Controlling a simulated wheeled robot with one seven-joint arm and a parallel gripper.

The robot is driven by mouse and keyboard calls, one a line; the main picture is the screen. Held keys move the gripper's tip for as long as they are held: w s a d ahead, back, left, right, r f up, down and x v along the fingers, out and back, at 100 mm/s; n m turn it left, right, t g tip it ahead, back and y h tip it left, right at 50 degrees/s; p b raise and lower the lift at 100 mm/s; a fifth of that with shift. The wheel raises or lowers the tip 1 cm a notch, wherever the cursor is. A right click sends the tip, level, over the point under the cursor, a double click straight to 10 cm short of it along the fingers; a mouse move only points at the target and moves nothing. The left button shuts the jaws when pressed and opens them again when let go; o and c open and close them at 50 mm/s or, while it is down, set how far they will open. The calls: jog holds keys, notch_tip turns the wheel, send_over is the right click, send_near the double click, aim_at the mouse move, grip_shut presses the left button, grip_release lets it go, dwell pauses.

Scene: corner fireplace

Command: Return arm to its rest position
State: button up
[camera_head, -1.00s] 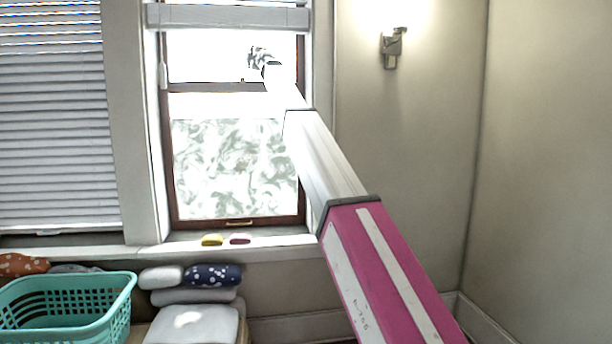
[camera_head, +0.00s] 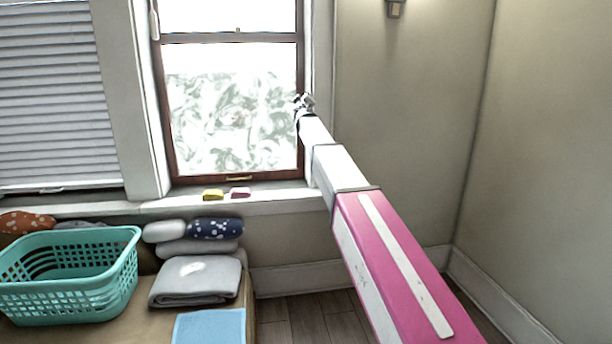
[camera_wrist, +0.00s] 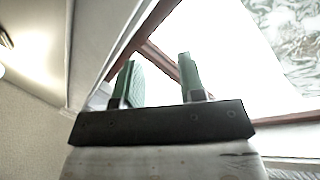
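My arm (camera_head: 340,170), pink and white, reaches from the lower right up to the window. My gripper (camera_head: 305,103) is at its far end, in front of the window's right edge and small in the head view. In the wrist view my gripper (camera_wrist: 158,82) shows two green fingers standing apart, with nothing between them. The window frame and bright glass fill the background behind the fingers.
The window (camera_head: 235,110) has a yellow sponge (camera_head: 213,194) and a pink sponge (camera_head: 240,192) on its sill. A teal basket (camera_head: 70,275), a folded grey blanket (camera_head: 196,281) and a blue cloth (camera_head: 209,327) sit at lower left. Floor (camera_head: 315,318) is clear.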

jog(key=s+d+f+m+g+h, duration=0.1)
jog(key=s+d+f+m+g, duration=0.15)
jog(key=s+d+f, duration=0.7)
jog(key=s+d+f+m+g+h, duration=0.2)
jog(key=s+d+f+g, duration=0.15)
jog(key=f, duration=1.25)
jog(key=s+d+f+m+g+h, duration=0.1)
jog(key=s+d+f+m+g, duration=0.35)
jog(key=f, duration=0.75)
jog(key=s+f+g+y, duration=0.1)
jog(key=s+f+g, duration=0.2)
jog(key=s+f, duration=0.4)
jog(key=s+d+f+g+y, duration=0.1)
jog(key=s+f, duration=0.7)
jog(key=s, duration=0.8)
jog(key=s+d+f+g+y, duration=0.1)
jog(key=s+f+g+y, duration=0.2)
jog(key=s, duration=0.9)
notch_tip(320, 180, down, 4)
jog(key=g, duration=0.3)
jog(key=shift+f, duration=0.25)
